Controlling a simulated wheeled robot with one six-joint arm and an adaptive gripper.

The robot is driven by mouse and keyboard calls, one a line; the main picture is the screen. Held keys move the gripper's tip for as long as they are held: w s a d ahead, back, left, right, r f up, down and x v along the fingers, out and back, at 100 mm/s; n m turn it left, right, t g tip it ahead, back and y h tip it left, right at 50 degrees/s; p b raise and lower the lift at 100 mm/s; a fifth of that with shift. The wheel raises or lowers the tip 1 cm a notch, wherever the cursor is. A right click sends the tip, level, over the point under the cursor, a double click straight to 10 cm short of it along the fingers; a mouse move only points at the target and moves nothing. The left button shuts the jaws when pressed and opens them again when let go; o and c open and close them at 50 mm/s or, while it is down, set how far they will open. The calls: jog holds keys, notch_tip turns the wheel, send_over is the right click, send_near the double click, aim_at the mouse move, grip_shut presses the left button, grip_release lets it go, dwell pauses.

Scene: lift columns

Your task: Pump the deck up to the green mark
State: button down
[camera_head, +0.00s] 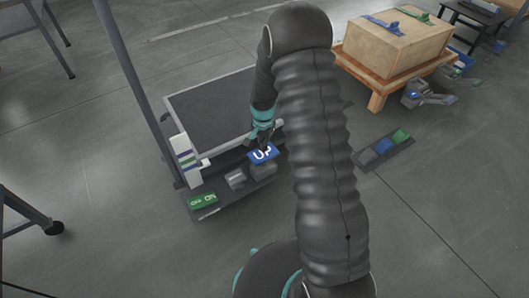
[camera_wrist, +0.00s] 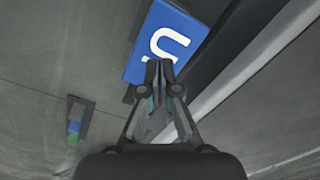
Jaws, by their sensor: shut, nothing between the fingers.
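The dark deck (camera_head: 210,110) with a pale rim sits low on its base in the head view. A white upright scale (camera_head: 186,160) with coloured bands stands at its front left corner; a pale pointer (camera_head: 205,163) is beside it, and the exact reading is too small to tell. The blue UP pedal (camera_head: 263,154) is at the deck's front edge. My gripper (camera_head: 262,142) is shut and empty, right at this pedal. In the wrist view the fingertips (camera_wrist: 159,72) overlap the blue pedal (camera_wrist: 150,66); whether they touch it I cannot tell.
A grey pedal (camera_head: 235,178) and a green ON/OFF pedal (camera_head: 203,201) sit left of UP. A separate strip of grey, blue and green pedals (camera_head: 384,148) lies right. A wooden crate (camera_head: 393,45) stands behind. A post (camera_head: 135,85) rises at the deck's left.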

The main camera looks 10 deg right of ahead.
aim_at(263, 153)
jog(key=shift+f, duration=0.15)
jog(key=shift+f+b, duration=2.3)
jog(key=shift+f, duration=1)
jog(key=shift+r+p, duration=2)
jog(key=shift+r, duration=1.45)
jog(key=shift+f, duration=0.2)
jog(key=shift+f+b, duration=2.35)
jog(key=shift+f, duration=0.9)
jog(key=shift+r+p, duration=2.05)
jog(key=shift+r, duration=1.4)
jog(key=shift+f, duration=0.1)
